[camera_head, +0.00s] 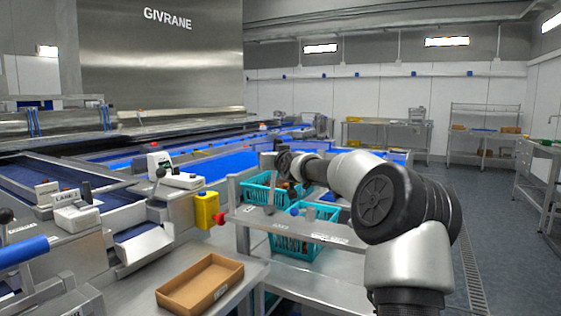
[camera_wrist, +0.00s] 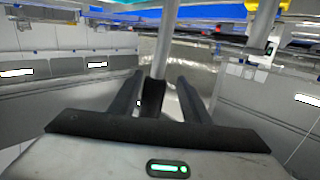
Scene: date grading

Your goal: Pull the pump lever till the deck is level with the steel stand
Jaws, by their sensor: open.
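My gripper (camera_head: 281,163) reaches out over the teal crates in the head view, its fingers small and partly hidden by my arm. In the wrist view my gripper (camera_wrist: 160,76) is open, with two dark fingers apart. A dark upright piece (camera_wrist: 152,97) shows between them, in line with a grey post (camera_wrist: 166,40); I cannot tell whether either is the pump lever or touches a finger. A steel surface (camera_head: 250,218) with small labels runs below my arm, beside the crates. I cannot tell deck from stand with certainty, nor their difference in height.
One teal crate (camera_head: 256,193) stands behind another teal crate (camera_head: 318,249). A brown tray (camera_head: 190,293) lies on a steel table at the front. A yellow box (camera_head: 206,211) with a red button sits on the sorting line at left. Open floor (camera_head: 505,235) lies at right.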

